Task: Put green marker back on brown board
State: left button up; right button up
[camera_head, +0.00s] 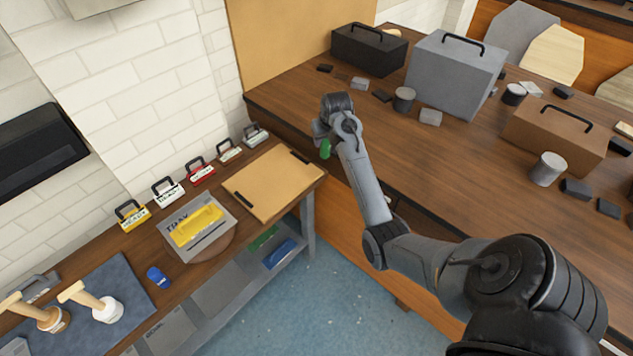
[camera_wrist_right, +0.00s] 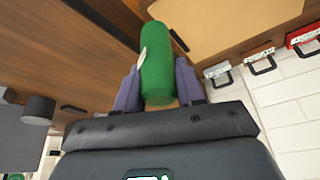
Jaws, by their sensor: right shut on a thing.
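The green marker (camera_wrist_right: 163,62) is held between the two purple-grey fingers of my right gripper (camera_wrist_right: 158,88) in the right wrist view. In the head view the green marker (camera_head: 325,149) shows as a small green piece below my right gripper (camera_head: 324,135), near the left edge of the large dark wooden table. The brown board (camera_head: 270,184) lies on the lower wooden bench, to the left of the gripper and apart from the marker. It has dark strips at two corners. My left gripper is not in view.
Several labelled, handled blocks (camera_head: 201,172) line the wall behind the board. A grey tray with a yellow piece (camera_head: 197,226) sits left of it. A grey toolbox (camera_head: 455,72) and several cans stand on the large table (camera_head: 440,160).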

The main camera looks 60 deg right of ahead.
notch_tip(320, 180, down, 2)
jog(key=s+d+f+b, duration=0.1)
jog(key=s+d+b, duration=0.1)
jog(key=s+d, duration=0.1)
jog(key=shift+m, duration=0.3)
jog(key=shift+w+a+f+b, duration=0.4)
jog(key=shift+w+f+b, duration=0.2)
jog(key=shift+w+f, duration=1.35)
jog(key=shift+w+a+f+b, duration=0.35)
jog(key=shift+w+f+b, duration=0.2)
jog(key=shift+w+f, duration=1.4)
jog(key=shift+w+a+f+b, duration=0.4)
jog(key=shift+w+f+b, duration=0.2)
jog(key=shift+w+f, duration=1.3)
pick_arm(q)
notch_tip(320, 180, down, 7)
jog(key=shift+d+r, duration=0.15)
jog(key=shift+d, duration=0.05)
pick_arm(e)
jog(key=shift+w, duration=0.1)
jog(key=shift+r, duration=0.1)
jog(key=shift+f, duration=0.2)
jog(key=o, duration=1)
jog(key=shift+o, duration=0.2)
